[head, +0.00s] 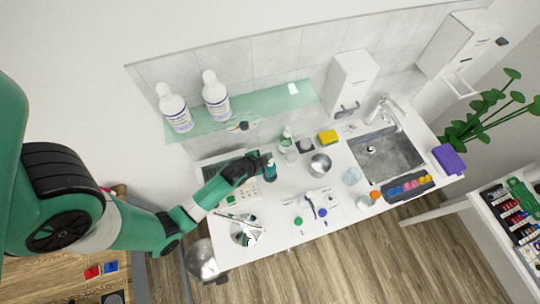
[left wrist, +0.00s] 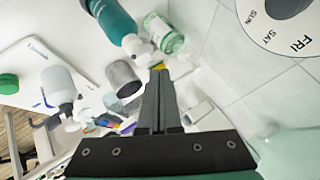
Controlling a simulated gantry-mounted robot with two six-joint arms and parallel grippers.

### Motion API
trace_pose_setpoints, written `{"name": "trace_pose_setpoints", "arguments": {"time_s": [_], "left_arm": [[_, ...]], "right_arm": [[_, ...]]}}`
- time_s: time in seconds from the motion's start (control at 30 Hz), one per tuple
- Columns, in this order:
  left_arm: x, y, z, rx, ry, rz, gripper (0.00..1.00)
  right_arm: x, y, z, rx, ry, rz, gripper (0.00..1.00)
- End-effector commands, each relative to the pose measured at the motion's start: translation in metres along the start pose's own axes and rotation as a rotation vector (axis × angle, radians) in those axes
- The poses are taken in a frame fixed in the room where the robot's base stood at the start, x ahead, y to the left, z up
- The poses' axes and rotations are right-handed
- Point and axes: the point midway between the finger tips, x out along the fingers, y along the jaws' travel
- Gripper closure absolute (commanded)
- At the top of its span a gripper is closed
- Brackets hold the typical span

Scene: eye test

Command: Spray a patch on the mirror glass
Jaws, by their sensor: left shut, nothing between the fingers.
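My left gripper (head: 265,161) is shut and empty above the left part of the white counter, close to a teal bottle (head: 270,174). In the left wrist view its closed fingers (left wrist: 160,78) point towards the counter items. That view also shows the teal bottle (left wrist: 112,18) at the top and a clear green bottle (left wrist: 164,34). A pale bottle with a white nozzle-like top (left wrist: 58,86) is at the left, apart from the fingers. I cannot pick out the mirror glass for certain; a round shiny thing (head: 244,238) lies at the counter's front left. My right gripper is not in view.
A green glass shelf (head: 255,108) with two white bottles (head: 174,108) hangs behind the counter. A disc with day names (left wrist: 275,18) is near the camera.

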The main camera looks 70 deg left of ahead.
Motion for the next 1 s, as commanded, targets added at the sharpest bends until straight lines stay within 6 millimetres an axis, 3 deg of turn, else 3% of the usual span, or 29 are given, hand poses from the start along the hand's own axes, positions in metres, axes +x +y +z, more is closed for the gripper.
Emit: {"name": "trace_pose_setpoints", "arguments": {"time_s": [1.0], "left_arm": [[0.0077, 0.0056, 0.0056, 0.000, 0.000, 0.000, 1.00]], "right_arm": [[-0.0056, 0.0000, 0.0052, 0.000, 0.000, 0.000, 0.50]]}}
